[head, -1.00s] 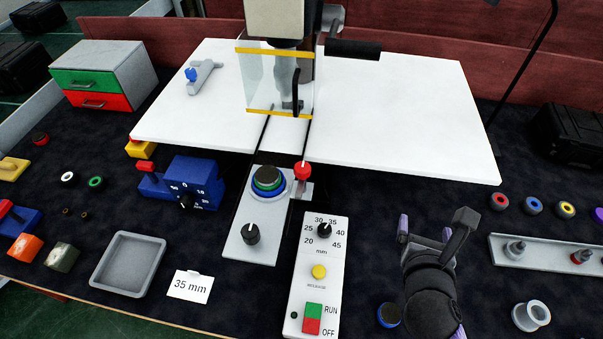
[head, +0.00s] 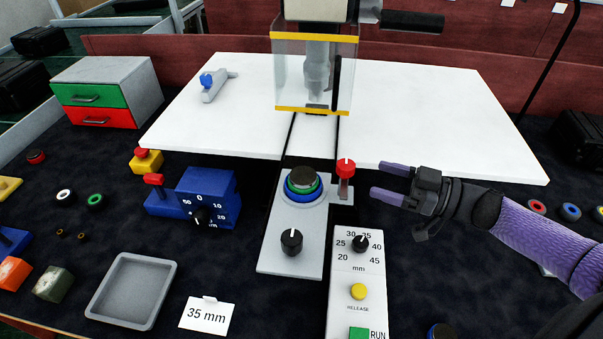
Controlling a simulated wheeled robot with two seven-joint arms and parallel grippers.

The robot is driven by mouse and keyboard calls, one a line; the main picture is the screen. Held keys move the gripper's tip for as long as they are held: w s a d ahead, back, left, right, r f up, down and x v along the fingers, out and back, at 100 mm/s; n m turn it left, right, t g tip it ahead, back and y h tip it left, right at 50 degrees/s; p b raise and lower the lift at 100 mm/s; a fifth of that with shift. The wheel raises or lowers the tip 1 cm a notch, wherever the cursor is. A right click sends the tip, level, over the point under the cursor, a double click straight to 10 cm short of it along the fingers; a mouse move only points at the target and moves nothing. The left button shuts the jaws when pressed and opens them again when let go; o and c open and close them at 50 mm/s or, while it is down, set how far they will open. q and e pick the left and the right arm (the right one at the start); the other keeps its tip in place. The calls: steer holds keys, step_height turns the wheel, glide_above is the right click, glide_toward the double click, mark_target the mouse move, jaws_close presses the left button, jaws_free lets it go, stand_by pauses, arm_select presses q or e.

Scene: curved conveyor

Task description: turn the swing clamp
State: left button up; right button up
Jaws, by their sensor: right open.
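A red-capped upright post (head: 345,167), which looks like the swing clamp, stands at the right edge of a light grey fixture plate (head: 275,262). Its red cap has a white mark. Beside it on the plate is a round stack (head: 303,183) with black, green and blue rings. My right gripper (head: 377,178) is open and empty, its two purple fingers pointing left toward the red-capped post. A small gap shows between the fingertips and the post. My left gripper is not in view.
A black knob (head: 291,241) is on the near part of the fixture plate. A control panel (head: 342,300) with a dial and buttons stands close by in front. A clear guard (head: 290,75) hangs behind. A grey tray (head: 97,313) and a blue gauge block (head: 222,183) are left.

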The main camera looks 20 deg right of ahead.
mark_target(345, 179)
steer(key=b+x, duration=0.1)
steer(key=x, duration=0.8)
steer(key=shift+w+a+b, duration=0.15)
steer(key=shift+b, duration=0.15)
jaws_close()
